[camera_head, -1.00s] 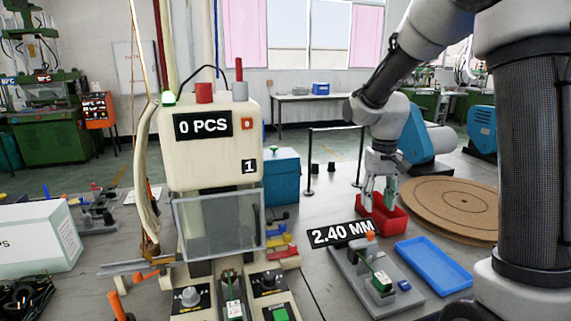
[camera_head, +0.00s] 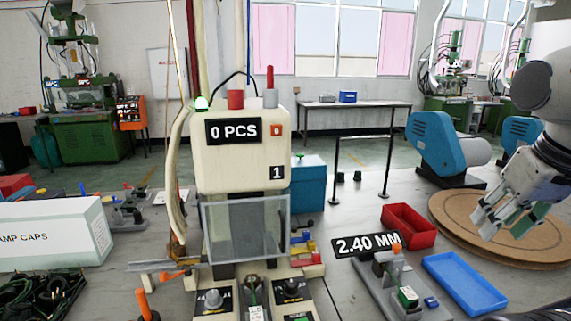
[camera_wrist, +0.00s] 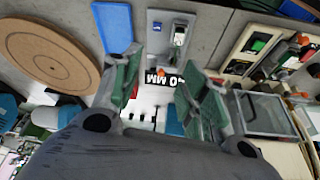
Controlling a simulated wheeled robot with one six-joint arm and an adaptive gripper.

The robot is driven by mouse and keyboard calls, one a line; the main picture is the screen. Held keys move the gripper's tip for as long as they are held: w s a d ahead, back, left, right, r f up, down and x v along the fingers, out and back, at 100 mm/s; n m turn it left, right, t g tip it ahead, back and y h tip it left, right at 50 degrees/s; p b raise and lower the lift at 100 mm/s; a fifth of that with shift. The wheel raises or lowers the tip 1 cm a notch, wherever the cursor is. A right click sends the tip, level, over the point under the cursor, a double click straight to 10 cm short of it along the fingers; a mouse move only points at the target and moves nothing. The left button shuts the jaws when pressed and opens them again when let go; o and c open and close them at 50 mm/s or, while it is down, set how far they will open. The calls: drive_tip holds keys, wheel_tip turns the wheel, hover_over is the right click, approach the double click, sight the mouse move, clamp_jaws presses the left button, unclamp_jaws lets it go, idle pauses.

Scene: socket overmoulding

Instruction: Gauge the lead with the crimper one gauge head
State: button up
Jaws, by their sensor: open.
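The cream crimper one (camera_head: 242,150) stands at centre, marked 1, with a display reading 0 PCS and a clear guard at its front. Right of it is the grey gauge fixture (camera_head: 385,285) with an orange-topped post, a green block (camera_head: 408,296) and a sign (camera_head: 368,245) reading 2.40 MM. My gripper (camera_head: 506,224) is open at the far right, above the round brown board. Its fingers (camera_wrist: 162,100) show apart in the wrist view, with nothing seen between them. I cannot make out a separate lead at the gauge.
A red bin (camera_head: 408,232), which looks empty, and a blue tray (camera_head: 464,283) lie near the gauge. A white box (camera_head: 50,240) and a dark tray of coiled leads (camera_head: 35,300) are at left.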

idle(0.8)
drive_tip(key=g, duration=0.4)
hover_over(397, 244)
drive_tip(key=shift+m, duration=0.4)
wheel_tip(397, 244, down, 16)
drive_tip(key=shift+w+f, duration=0.1)
drive_tip(key=shift+f, duration=0.1)
wheel_tip(397, 244, down, 7)
drive_tip(key=shift+f, duration=0.3)
